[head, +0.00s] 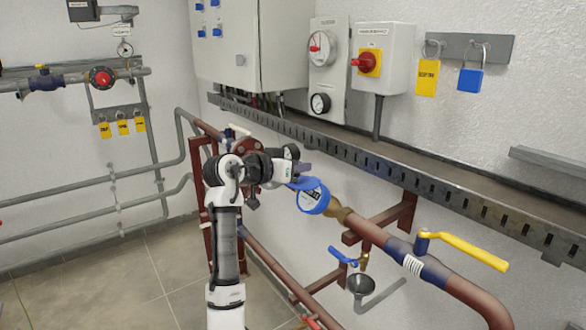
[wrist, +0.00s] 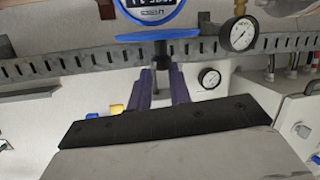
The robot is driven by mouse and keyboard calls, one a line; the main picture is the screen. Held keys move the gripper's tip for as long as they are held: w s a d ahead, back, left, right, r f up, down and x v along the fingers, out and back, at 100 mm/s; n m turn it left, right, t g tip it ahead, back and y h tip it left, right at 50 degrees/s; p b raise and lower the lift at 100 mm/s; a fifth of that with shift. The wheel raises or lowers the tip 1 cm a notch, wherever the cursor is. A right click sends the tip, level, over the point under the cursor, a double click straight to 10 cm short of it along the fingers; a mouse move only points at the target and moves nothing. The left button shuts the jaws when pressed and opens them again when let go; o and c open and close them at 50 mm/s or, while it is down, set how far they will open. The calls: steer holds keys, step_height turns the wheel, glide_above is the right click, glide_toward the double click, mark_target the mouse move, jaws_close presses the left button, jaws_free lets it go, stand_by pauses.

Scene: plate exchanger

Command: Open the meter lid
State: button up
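The meter (head: 312,198) sits on the brown pipe, with a blue rim and a pale face with print. The face shows uncovered. A blue flap, seemingly the lid (head: 301,184), stands out from the rim beside my gripper (head: 297,172). In the wrist view the meter face (wrist: 150,8) is at the top, and the lid (wrist: 158,37) is nearly edge-on below it. A dark stem or tab (wrist: 160,55) extends from the lid toward the gap between my purple fingers (wrist: 161,88). The fingers are apart; I see no clear contact with the tab.
A pressure gauge (wrist: 238,34) stands close to the meter. A slotted cable tray (head: 400,170) runs along the wall behind. A yellow-handled valve (head: 462,249) and a funnel (head: 361,284) are right of and below the meter. Tiled floor (head: 120,275) is open at left.

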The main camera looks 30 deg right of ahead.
steer(key=shift+o, duration=1.9)
steer(key=shift+w+a+f, duration=0.1)
steer(key=shift+a, duration=0.05)
steer(key=b+v, duration=0.4)
steer(key=v, duration=1)
